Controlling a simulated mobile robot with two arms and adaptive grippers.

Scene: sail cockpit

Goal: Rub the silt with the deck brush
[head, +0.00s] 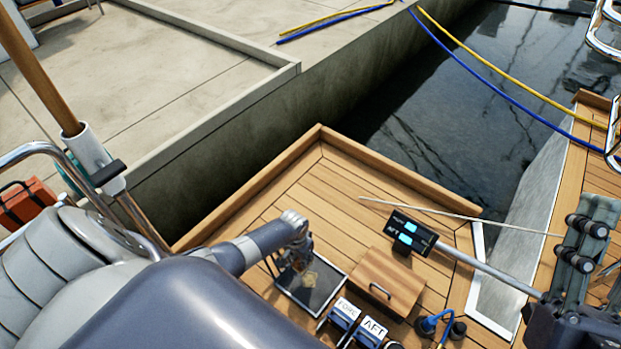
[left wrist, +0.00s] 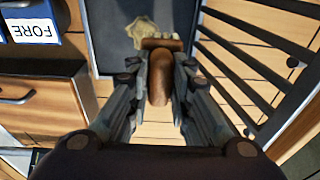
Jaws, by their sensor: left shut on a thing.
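The silt is a tan patch (head: 309,278) on a dark, light-rimmed panel (head: 325,297) on the wooden deck. In the left wrist view the silt (left wrist: 139,31) lies just beyond the brush. My left gripper (head: 299,254) is over the panel's far side. It is shut on the brown deck brush (left wrist: 159,82), whose pale bristles point toward the silt. I cannot tell whether the bristles touch it. In the head view the brush is mostly hidden by the gripper. My right gripper (head: 588,232) is at the right edge, well apart from the silt; its jaw opening is unclear.
A wooden box with a handle (head: 379,284) stands right of the panel. Blue FORE and AFT blocks (head: 371,333) are in front. A display on a pole (head: 411,232) stands behind the box. In the left wrist view a dark slatted grate (left wrist: 262,70) is at the right.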

